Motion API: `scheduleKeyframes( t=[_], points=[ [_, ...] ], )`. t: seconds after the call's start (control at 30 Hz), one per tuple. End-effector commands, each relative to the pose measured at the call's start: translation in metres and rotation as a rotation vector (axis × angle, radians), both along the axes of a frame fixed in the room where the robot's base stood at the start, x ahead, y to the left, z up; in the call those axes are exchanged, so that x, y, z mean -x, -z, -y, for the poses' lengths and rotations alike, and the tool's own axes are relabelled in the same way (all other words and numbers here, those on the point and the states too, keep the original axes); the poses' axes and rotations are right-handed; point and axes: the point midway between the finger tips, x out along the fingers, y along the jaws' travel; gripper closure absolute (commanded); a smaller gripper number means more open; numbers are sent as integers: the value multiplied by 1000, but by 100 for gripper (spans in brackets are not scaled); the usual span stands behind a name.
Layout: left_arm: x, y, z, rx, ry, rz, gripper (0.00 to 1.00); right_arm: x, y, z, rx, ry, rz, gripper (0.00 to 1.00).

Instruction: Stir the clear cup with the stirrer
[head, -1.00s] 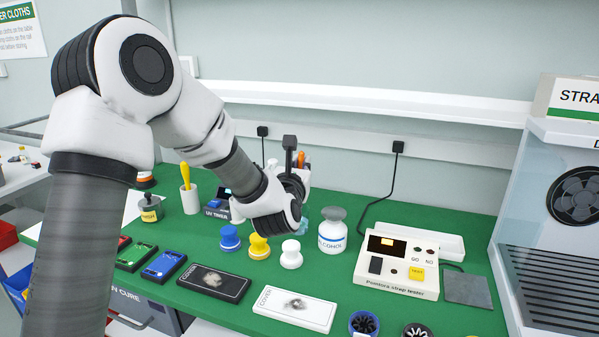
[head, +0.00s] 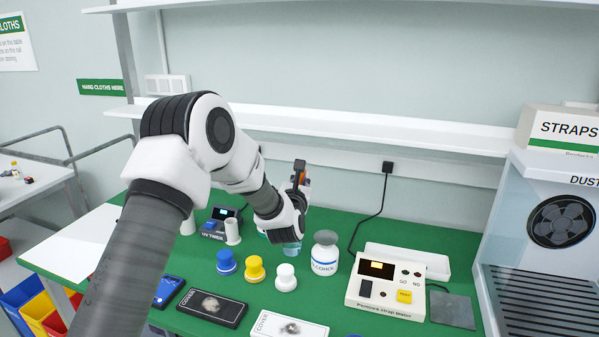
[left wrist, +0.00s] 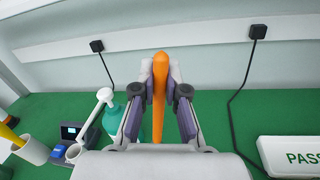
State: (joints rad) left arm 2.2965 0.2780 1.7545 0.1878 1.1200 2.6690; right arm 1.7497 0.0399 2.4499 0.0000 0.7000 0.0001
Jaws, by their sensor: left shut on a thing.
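My left gripper (left wrist: 159,95) is shut on an orange stick, which I take to be the stirrer (left wrist: 159,75). In the head view the gripper points away from me over the back of the green bench, and the arm hides most of its fingers. A bit of the orange stick (head: 307,181) shows beside them. A pale teal vessel (head: 291,248) shows partly below the left wrist; I cannot tell whether it is the clear cup. The stick's lower end is hidden. My right gripper is not in view.
A white alcohol bottle (head: 325,262) stands right of the wrist. A strap tester (head: 390,295) is at right, a UV timer (head: 220,222) at left. A shelf (head: 370,133) runs behind.

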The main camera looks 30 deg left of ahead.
Motion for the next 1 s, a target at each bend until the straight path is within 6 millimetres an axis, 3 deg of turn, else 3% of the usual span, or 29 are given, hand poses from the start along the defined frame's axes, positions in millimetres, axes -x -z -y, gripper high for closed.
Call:
scheduleKeyframes(
  t=[0.37,1.0],
  points=[
    [-3,36,11,0,0,-1,100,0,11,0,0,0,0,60],
    [0,97,-1,1,-1,0,100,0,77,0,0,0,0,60]
  ],
)
